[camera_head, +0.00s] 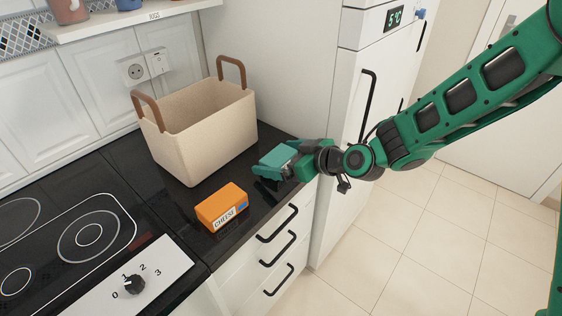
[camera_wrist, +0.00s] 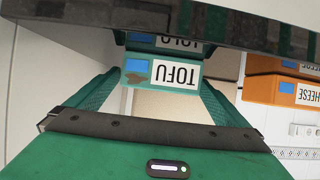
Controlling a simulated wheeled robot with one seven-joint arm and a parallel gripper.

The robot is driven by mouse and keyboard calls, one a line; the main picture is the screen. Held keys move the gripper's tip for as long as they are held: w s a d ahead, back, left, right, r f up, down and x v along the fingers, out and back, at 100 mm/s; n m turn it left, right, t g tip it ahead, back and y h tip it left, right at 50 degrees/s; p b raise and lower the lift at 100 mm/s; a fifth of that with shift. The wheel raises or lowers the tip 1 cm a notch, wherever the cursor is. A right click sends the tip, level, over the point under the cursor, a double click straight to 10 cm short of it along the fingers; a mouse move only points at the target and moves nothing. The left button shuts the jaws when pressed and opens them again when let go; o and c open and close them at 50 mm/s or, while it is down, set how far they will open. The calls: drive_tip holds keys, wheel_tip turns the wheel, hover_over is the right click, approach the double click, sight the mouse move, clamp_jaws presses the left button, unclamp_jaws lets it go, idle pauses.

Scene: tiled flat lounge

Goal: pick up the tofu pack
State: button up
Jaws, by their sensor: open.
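The tofu pack, a small teal box with a white "TOFU" label (camera_wrist: 165,73), shows upside down in the wrist view, standing on the black counter. In the head view the teal pack (camera_head: 272,159) is at the counter's right end, beside the basket, partly hidden by my gripper. My gripper (camera_head: 288,164) is low over the counter's edge, reaching in from the right. In the wrist view its open fingers (camera_wrist: 162,92) flank the pack, one on each side near the tips. I cannot tell whether either finger touches it.
An orange cheese pack (camera_head: 222,207) lies nearer the stove, also seen in the wrist view (camera_wrist: 280,90). A beige basket (camera_head: 190,145) with brown handles stands behind. The cooktop (camera_head: 75,240) is at left. A tall white fridge (camera_head: 355,110) stands close to my gripper.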

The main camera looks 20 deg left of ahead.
drive_tip(key=shift+a, duration=0.1)
drive_tip(key=c, duration=1.3)
